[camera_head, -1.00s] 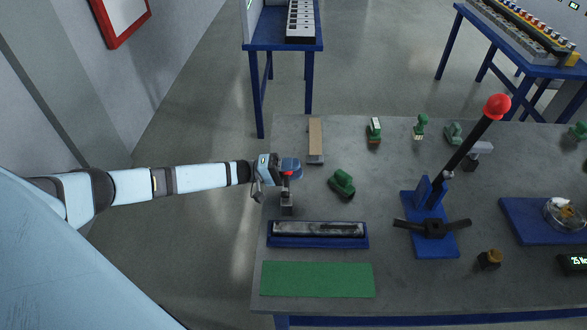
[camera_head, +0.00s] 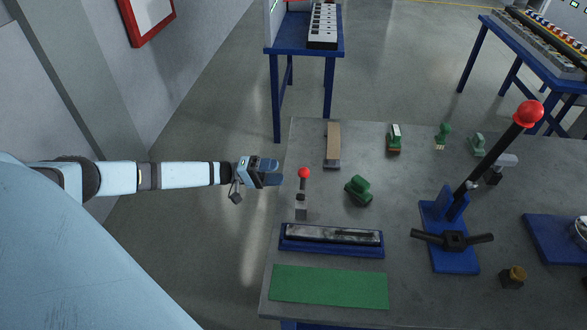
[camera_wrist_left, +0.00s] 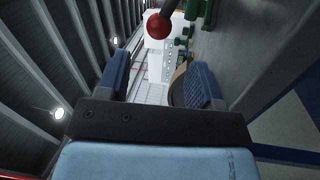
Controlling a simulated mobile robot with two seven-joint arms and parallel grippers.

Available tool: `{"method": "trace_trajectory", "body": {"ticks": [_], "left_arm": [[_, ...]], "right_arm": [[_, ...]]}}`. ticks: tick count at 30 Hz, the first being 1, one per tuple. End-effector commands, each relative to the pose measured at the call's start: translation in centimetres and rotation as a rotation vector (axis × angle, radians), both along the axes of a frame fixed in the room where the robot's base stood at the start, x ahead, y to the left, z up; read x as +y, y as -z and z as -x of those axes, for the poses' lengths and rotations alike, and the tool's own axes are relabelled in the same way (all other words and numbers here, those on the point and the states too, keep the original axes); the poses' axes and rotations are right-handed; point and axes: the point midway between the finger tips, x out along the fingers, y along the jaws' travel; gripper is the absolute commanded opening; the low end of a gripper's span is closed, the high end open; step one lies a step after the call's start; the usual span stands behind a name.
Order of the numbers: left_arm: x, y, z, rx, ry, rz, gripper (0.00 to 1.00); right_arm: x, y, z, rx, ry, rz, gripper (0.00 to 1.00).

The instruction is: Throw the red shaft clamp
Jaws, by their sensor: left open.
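The small clamp lever with a red ball knob (camera_head: 304,173) stands on a grey block (camera_head: 301,207) near the table's left edge. Its dark shaft points up from the block. My left gripper (camera_head: 272,172) is just left of the knob, beyond the table edge, open and apart from it. In the left wrist view, the two blue fingers (camera_wrist_left: 158,78) are spread with nothing between them. The red knob (camera_wrist_left: 159,26) shows ahead of them, near the top of that picture. My right gripper is not in view.
A blue tray with a dark bar (camera_head: 330,252) and a green mat (camera_head: 329,287) lie in front of the clamp. A green part (camera_head: 358,190) lies to its right. A larger blue lever press with a red knob (camera_head: 529,114) stands farther right. Open floor lies left of the table.

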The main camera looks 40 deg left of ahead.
Motion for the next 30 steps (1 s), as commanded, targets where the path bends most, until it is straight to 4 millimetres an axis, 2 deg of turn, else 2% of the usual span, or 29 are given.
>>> {"method": "trace_trajectory", "body": {"ticks": [3, 9, 30], "left_arm": [[1.6, 0.5, 0.8, 0.001, -0.001, -0.001, 0.6], [2.8, 0.6, 1.4, 0.0, 0.0, 0.001, 0.6], [2.8, 0.5, 1.5, 0.0, 0.0, 0.001, 0.6]], "right_arm": [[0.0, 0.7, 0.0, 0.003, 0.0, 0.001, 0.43], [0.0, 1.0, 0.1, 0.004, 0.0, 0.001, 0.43], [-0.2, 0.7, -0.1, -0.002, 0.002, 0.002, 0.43]]}}
